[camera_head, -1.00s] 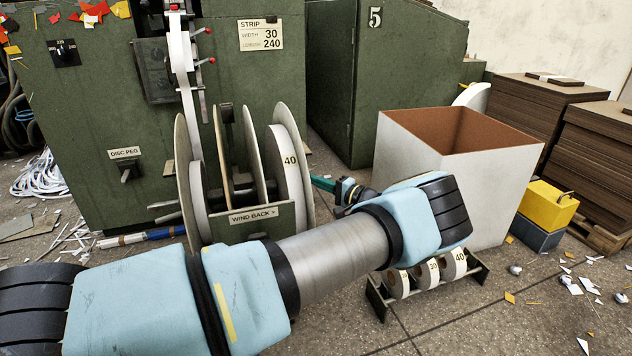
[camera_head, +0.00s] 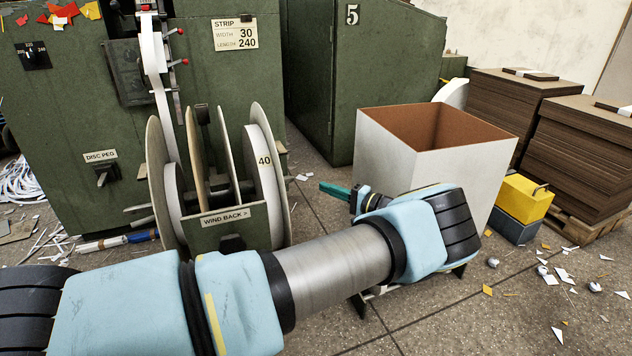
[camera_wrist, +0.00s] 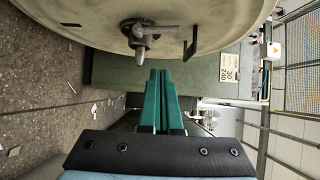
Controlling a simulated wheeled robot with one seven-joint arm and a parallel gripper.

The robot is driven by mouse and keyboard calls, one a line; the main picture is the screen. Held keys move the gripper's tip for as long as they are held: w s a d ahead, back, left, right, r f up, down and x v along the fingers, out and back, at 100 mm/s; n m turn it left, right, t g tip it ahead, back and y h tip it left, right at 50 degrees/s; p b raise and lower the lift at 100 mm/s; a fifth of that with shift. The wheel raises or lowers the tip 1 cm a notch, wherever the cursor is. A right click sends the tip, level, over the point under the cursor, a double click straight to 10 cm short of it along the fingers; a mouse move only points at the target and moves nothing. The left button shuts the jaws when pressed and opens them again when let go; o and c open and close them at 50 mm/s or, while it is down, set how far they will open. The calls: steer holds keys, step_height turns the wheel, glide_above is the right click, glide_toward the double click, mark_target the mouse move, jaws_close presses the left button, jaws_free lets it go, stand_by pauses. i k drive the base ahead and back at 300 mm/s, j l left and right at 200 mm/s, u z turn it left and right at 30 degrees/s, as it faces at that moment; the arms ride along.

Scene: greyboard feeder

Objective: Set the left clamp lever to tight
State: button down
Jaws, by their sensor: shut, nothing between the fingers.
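The large reel (camera_head: 287,190) stands in front of the green machine, with pale discs and a "WIND BACK" plate (camera_head: 225,216). In the wrist view the outer face of a disc (camera_wrist: 215,12) fills the top, with a grey hub fitting (camera_wrist: 140,45) and a dark bar handle (camera_wrist: 191,40) on it. I cannot tell whether this is the left clamp. In the head view a small grey bar (camera_head: 138,212) sticks out at the reel's left side. My gripper (camera_head: 335,189) has green fingers, shut and empty, right of the reel. Its fingertips (camera_wrist: 161,73) are apart from the hub fitting.
A white open box (camera_head: 385,145) stands right of my gripper, close to my wrist. A yellow case (camera_head: 522,197) and board stacks (camera_head: 515,105) are further right. A disc peg (camera_head: 103,175) sits on the machine. Paper scraps litter the floor.

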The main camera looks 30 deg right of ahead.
mark_target(144, 220)
steer(key=k+l, duration=0.7)
steer(key=k, duration=0.2)
